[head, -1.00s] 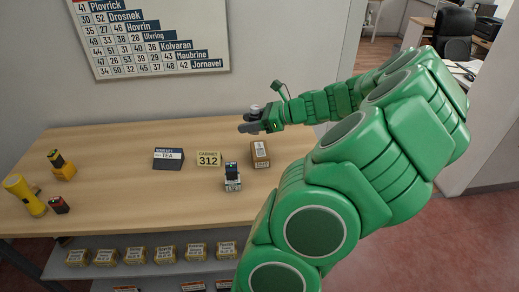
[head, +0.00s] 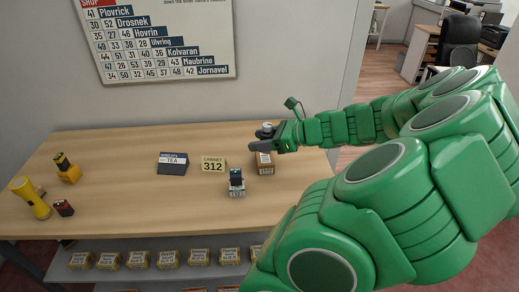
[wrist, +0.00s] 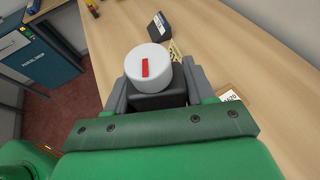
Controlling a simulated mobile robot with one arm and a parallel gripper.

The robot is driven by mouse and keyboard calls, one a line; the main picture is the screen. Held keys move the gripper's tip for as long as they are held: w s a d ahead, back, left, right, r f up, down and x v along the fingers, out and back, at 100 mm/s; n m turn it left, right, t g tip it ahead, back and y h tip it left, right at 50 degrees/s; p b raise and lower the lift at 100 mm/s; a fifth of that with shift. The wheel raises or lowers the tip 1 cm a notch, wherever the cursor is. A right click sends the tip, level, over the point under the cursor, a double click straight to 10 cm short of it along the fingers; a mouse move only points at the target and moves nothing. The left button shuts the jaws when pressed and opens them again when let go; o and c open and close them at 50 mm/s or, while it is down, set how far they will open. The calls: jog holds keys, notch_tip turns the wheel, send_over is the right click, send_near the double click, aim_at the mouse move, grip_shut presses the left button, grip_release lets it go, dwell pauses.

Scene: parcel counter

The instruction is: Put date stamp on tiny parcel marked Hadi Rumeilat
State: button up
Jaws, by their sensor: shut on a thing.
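My gripper (head: 263,145) is shut on a stamp-like thing (wrist: 148,62) with a black body and a round white top bearing a red bar. In the head view, its pale top (head: 267,127) shows above my fingers. A small brown parcel (head: 265,167) with a white label stands on the counter. In the head view it appears just below my gripper, which partly covers its top. In the wrist view the parcel (wrist: 236,94) is right of my gripper, partly hidden by my wrist. Its name is too small to read. The stamp's underside is hidden.
On the counter (head: 130,205), a blue-topped device (head: 236,182), a yellow Cabinet 312 sign (head: 213,164) and a dark tea sign (head: 172,163) stand left of the parcel. A yellow torch (head: 31,198) stands far left. Several small boxes (head: 168,258) line the shelf below.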

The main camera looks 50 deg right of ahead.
jog(key=w+d+f, duration=0.3)
jog(key=w+d, duration=0.1)
jog(key=w, duration=0.1)
send_over(258, 154)
jog(key=s+a, duration=0.1)
notch_tip(258, 154, down, 4)
jog(key=shift+f, duration=0.1)
jog(key=shift+w+d+f, duration=0.4)
jog(key=shift+w+f, duration=0.1)
jog(key=shift+f, duration=1.8)
jog(key=shift+f, duration=0.15)
jog(key=o, duration=1.2)
